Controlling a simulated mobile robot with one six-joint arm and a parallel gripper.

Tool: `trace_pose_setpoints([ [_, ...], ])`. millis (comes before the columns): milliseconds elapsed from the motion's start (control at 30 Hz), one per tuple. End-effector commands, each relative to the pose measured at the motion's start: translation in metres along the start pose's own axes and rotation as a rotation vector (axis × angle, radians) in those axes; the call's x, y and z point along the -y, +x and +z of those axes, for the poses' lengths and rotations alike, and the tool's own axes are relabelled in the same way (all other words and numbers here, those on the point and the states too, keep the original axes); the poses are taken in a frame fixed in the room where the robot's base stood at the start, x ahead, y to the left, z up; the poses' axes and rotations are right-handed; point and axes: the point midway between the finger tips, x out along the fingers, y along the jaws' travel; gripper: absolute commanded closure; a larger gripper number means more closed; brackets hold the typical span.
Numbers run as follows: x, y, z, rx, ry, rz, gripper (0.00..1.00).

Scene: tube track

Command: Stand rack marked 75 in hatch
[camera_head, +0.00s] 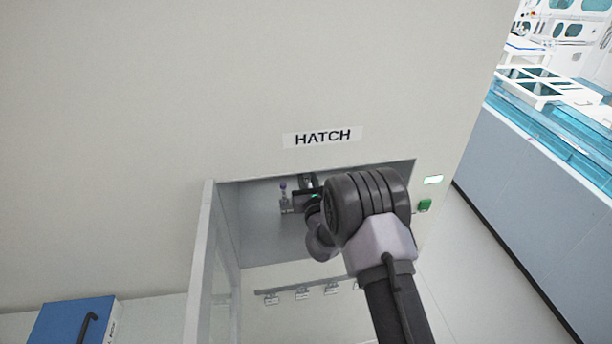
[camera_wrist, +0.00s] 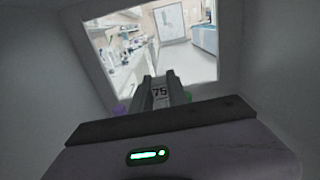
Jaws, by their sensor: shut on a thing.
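The hatch (camera_head: 262,222) is an opening in the pale wall under a "HATCH" label, and my arm reaches into it. My gripper (camera_head: 304,198) is inside the opening, shut on the rack marked 75 (camera_head: 286,206). A purple-capped tube (camera_head: 283,188) stands up from the rack. In the wrist view the "75" label (camera_wrist: 160,92) shows between the fingers of my gripper (camera_wrist: 161,86), with a purple cap (camera_wrist: 120,108) at the left and a bit of green at the right. My arm and wrist hide much of the rack. I cannot tell whether its base touches the hatch floor.
An open pale door panel (camera_head: 204,265) stands along the left side of the hatch. A green button (camera_head: 425,205) is on the wall to the right. Several small grey fittings (camera_head: 302,294) show below. A blue-topped box (camera_head: 72,320) sits at the lower left.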

Motion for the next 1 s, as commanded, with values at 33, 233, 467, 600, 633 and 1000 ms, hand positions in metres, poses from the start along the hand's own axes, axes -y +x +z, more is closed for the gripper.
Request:
trace_pose_setpoints([
  [33,-0.0001,-0.0003,-0.0022,0.0,0.0,0.0,1.0],
  [233,-0.0001,-0.0008,-0.0025,0.0,0.0,0.0,1.0],
  [467,-0.0001,-0.0008,-0.0026,0.0,0.0,0.0,1.0],
  [600,-0.0001,-0.0007,-0.0054,0.0,0.0,0.0,1.0],
  [633,-0.0001,-0.0007,-0.0064,0.0,0.0,0.0,1.0],
  [1000,-0.0001,-0.0005,-0.0105,0.0,0.0,0.0,1.0],
])
